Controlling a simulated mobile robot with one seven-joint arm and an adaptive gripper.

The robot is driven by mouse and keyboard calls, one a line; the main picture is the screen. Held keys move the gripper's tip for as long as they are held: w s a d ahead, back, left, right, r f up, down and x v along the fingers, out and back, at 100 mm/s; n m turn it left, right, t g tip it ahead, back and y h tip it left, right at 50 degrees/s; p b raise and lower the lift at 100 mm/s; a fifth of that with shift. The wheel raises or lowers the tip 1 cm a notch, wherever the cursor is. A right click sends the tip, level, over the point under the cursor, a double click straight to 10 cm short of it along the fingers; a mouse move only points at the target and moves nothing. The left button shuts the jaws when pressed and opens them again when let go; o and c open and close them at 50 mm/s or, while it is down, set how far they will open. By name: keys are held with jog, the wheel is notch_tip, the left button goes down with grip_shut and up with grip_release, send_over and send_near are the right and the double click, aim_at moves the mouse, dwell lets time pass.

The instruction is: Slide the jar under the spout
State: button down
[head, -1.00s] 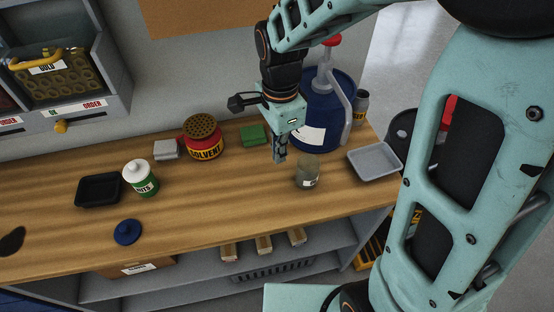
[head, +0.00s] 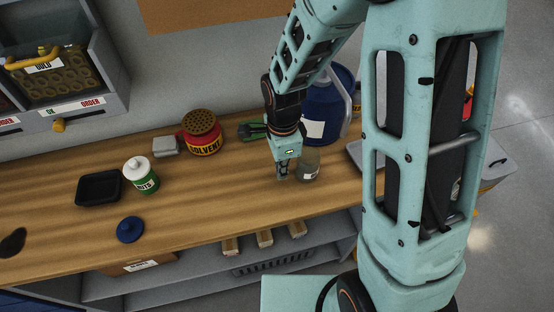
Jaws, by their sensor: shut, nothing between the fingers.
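The jar (head: 310,168), small and greenish glass with a pale label, stands upright on the wooden bench in front of the blue drum (head: 322,108). My gripper (head: 283,177) is shut and empty, pointing down just left of the jar, with its fingertips low by the bench top. I cannot tell whether it touches the jar. The drum's grey spout (head: 346,88) shows only in part at its right side. My arm hides its lower end and the pump top.
A red solvent can (head: 203,134), a grey block (head: 165,146), a white-and-green bottle (head: 141,176), a black tray (head: 98,188) and a blue lid (head: 130,229) stand to the left. A grey tray (head: 355,152) is mostly behind my arm. The bench (head: 215,205) is clear left of my gripper.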

aim_at(312, 163)
jog(key=shift+w+d+r, duration=0.1)
jog(key=shift+w+d, duration=0.1)
jog(key=shift+d, duration=0.5)
jog(key=shift+w+d, duration=0.15)
jog(key=shift+d, duration=0.5)
jog(key=d, duration=0.1)
jog(key=w+d, duration=0.1)
jog(key=d, duration=0.3)
jog(key=shift+w+d+b, duration=0.25)
jog(key=shift+w+b, duration=0.05)
jog(key=shift+w, duration=0.05)
jog(key=shift+a, duration=0.1)
